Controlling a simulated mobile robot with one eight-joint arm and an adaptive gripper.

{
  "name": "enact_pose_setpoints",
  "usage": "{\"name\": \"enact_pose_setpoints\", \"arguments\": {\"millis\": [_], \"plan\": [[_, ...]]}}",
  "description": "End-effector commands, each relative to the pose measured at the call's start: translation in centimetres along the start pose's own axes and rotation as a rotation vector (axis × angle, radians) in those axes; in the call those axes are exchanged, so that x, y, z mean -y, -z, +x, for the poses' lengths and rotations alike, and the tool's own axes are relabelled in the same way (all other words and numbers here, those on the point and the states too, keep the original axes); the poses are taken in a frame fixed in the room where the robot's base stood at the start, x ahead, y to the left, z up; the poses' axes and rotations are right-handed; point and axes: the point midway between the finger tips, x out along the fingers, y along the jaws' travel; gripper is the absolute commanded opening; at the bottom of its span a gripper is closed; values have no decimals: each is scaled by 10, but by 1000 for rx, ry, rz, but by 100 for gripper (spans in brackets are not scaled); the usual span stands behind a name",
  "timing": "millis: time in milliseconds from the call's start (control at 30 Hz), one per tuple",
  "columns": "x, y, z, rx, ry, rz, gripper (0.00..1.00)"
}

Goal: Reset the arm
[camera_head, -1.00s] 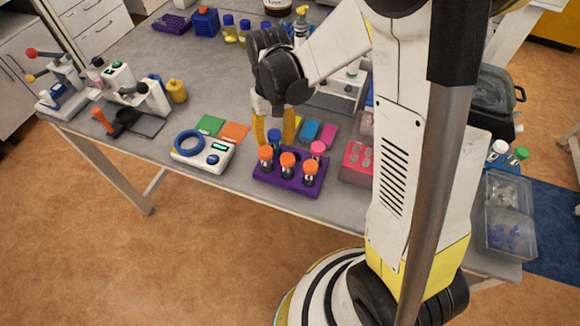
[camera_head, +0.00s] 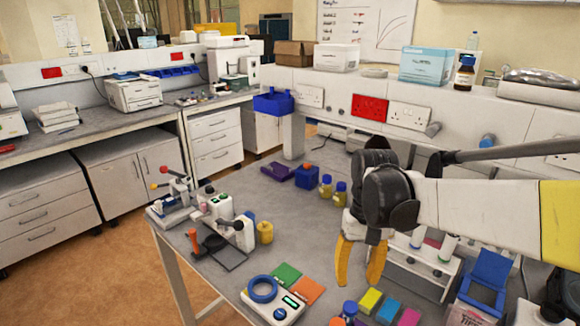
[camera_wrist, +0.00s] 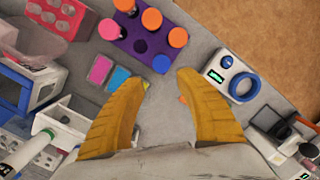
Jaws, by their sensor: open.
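My gripper (camera_head: 360,262) has yellow fingers that are spread apart with nothing between them. In the head view it hangs above the grey table, pointing down, right of the orange and green cards. In the wrist view my gripper (camera_wrist: 166,100) is over bare table, with the purple rack (camera_wrist: 145,40) of capped tubes beyond the fingertips. My arm reaches in from the right of the head view.
A white scale with a blue ring (camera_head: 272,298) stands left of the gripper. A white rack (camera_head: 425,265) is close on the right. A press (camera_head: 178,195) and a yellow bottle (camera_head: 265,232) stand farther left. The table's middle back is fairly clear.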

Motion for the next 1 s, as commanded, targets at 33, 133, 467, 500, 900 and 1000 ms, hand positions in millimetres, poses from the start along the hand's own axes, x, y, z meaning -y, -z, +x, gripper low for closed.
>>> {"name": "enact_pose_setpoints", "arguments": {"millis": [33,133,467,500,900,1000], "plan": [[0,-8,-3,-29,-2,-1,41],[-1,-25,-11,-126,-7,-2,41],[-7,-88,-16,-536,-30,-15,41],[-8,-94,-14,-577,-32,-17,41],[-11,-110,-6,-754,-43,-27,41],[-10,-110,-6,-753,-43,-27,41]]}}
